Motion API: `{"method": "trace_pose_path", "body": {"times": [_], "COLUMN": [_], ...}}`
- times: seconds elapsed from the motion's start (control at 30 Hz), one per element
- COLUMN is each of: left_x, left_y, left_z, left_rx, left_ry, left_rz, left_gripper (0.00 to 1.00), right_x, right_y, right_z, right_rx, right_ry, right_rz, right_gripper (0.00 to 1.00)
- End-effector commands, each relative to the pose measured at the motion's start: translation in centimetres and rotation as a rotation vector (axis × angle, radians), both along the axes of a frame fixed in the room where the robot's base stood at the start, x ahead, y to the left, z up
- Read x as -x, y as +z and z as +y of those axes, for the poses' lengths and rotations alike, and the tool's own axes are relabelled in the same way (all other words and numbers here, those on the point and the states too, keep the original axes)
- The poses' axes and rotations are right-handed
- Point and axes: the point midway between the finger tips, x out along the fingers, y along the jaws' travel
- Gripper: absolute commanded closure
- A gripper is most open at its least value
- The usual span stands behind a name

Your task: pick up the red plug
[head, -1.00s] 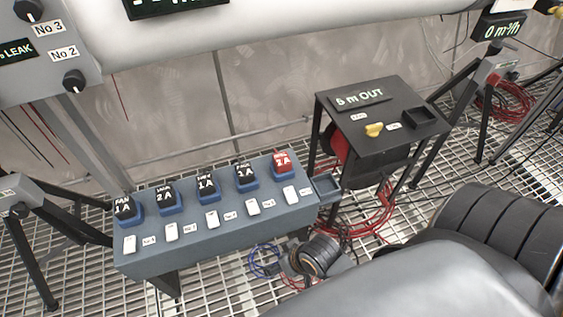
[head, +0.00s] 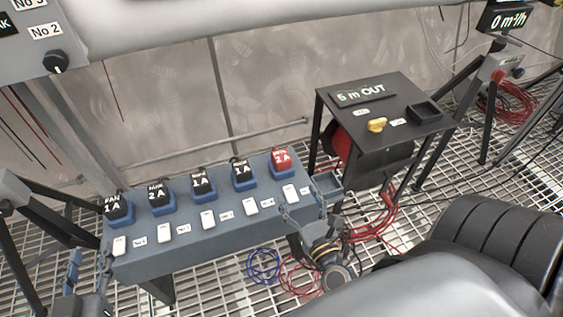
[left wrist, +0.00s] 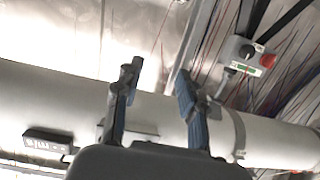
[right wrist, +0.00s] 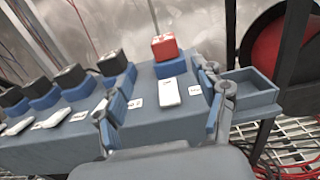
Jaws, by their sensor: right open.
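The red plug (head: 283,158), marked 2 A, sits upright in the rightmost blue socket of the grey-blue panel box (head: 200,240). In the right wrist view the red plug (right wrist: 165,46) stands ahead, between and beyond the open fingers. My right gripper (head: 311,212) is open and empty at the box's front right corner, apart from the plug; it also shows in the right wrist view (right wrist: 166,105). My left gripper (head: 89,268) is open and empty at the lower left; the left wrist view shows its parted fingers (left wrist: 155,90) against a pale pipe.
Several black plugs (head: 203,182) stand in a row left of the red one, with white switches (head: 208,220) in front. A small open tray (head: 328,187) adjoins the box's right end. A black stand (head: 385,100) with a yellow knob (head: 377,125) stands behind right.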

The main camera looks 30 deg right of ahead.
Motion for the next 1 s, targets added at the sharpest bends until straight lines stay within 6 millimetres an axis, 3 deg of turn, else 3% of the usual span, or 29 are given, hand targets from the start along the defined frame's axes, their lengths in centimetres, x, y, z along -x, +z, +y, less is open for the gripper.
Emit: {"method": "trace_pose_path", "body": {"times": [0.4, 0.67, 1.0], "left_x": [0.1, 0.0, -0.2], "left_y": [-0.3, -0.2, 0.9], "left_z": [0.1, 0.1, -0.1], "left_rx": [-0.003, -0.002, 0.011], "left_ry": [0.001, 0.001, -0.001], "left_rz": [0.015, 0.010, -0.050], "left_gripper": [0.60, 0.60, 0.60], "right_x": [-7.1, -9.0, -12.9], "right_y": [0.1, 0.2, 0.2], "right_z": [-1.9, -2.5, -3.8], "right_rx": [-0.005, -0.004, -0.004], "right_ry": [-0.007, -0.005, -0.004], "right_rz": [-0.006, -0.006, -0.004], "right_gripper": [0.30, 0.30, 0.30]}}
